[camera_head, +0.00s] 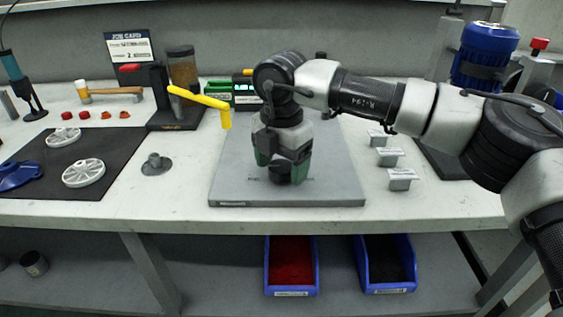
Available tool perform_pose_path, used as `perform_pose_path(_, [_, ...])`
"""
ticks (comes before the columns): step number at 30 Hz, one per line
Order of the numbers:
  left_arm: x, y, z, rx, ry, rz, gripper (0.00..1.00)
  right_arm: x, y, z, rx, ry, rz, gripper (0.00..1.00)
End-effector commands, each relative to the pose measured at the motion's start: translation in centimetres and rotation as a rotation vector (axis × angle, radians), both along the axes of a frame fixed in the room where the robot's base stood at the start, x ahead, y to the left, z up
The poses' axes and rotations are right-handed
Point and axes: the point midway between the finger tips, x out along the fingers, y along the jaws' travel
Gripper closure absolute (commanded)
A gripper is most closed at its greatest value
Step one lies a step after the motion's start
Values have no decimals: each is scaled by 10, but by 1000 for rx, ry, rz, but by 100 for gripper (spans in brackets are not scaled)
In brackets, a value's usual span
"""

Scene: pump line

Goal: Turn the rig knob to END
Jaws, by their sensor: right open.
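The rig is a flat grey slab (235,185) on the bench with a small front label. A dark round knob (280,177) shows low at the slab's front, under and between the green-tipped fingers of my right gripper (282,168). My right gripper points down over it with the fingers apart. Small markings sit on the slab on both sides of the knob, too small to read. The knob's pointer is hidden, and I cannot tell whether the fingers touch it. My left gripper is out of view.
A yellow-handled lever (200,97) on a dark stand reaches towards the slab from the left. Small grey labelled blocks (390,157) stand to the right. A blue motor (484,55) is at the back right. A black mat (115,145) with white wheels lies left.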

Motion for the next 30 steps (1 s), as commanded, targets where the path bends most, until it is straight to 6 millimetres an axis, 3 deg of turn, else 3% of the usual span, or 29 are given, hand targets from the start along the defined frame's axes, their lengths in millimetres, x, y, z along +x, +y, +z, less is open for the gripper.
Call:
perform_pose_path(7, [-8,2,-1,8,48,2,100,0,0,13,0,0,0,25])
perform_pose_path(14, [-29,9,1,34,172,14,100,0,0,60,1,-2,1,25])
perform_pose_path(21, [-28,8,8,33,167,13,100,0,0,98,0,-1,-1,25])
perform_pose_path(30, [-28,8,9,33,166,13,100,0,0,108,1,1,1,25])
